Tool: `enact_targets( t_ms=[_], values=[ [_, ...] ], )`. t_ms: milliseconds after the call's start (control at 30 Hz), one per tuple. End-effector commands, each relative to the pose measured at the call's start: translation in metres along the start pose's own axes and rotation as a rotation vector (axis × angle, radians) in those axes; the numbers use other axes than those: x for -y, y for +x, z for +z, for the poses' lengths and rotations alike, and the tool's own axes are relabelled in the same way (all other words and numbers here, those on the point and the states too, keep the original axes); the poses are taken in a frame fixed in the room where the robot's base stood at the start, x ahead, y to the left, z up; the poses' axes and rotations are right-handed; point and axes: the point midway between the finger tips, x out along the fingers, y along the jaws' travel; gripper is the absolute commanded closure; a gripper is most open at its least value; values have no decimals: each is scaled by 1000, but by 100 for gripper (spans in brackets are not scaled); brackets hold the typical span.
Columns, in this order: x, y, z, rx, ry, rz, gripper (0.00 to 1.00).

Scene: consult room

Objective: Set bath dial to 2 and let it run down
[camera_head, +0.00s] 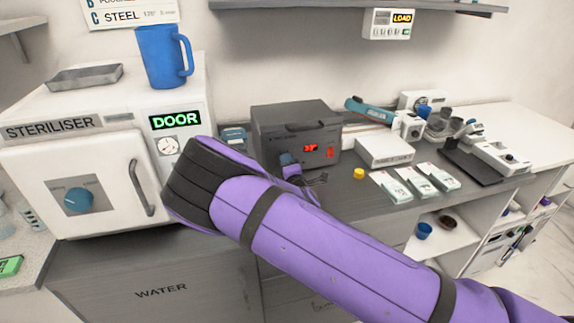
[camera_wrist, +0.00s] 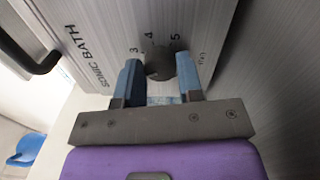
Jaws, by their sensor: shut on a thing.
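The sonic bath (camera_head: 272,118) is a dark grey box on the counter, right of the steriliser. It also shows in the wrist view (camera_wrist: 100,25), with "SONIC BATH" on its face. Its dark round dial (camera_wrist: 160,64) has the numbers 3, 4 and 5 around it; a 2 and the pointer cannot be made out. My gripper (camera_wrist: 158,78) has its blue fingers on either side of the dial, shut on it. In the head view my gripper (camera_head: 289,160) is at the bath's front, and the dial is hidden behind it. Red lit marks glow on the bath's front.
The white steriliser (camera_head: 100,180) stands left, with a green "DOOR" display and a blue mug (camera_head: 162,58) on top. Right of the bath are a yellow cap (camera_head: 358,174), a white box (camera_head: 384,150), several packets and a microscope. A shelf (camera_head: 350,5) hangs above.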

Motion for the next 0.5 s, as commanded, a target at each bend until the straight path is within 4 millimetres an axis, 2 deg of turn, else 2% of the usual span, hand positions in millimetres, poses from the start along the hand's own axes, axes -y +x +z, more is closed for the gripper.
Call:
enact_targets(
  t_ms=[500],
  values=[
    [1,-1,-1,0,34,-3,89]
  ],
)
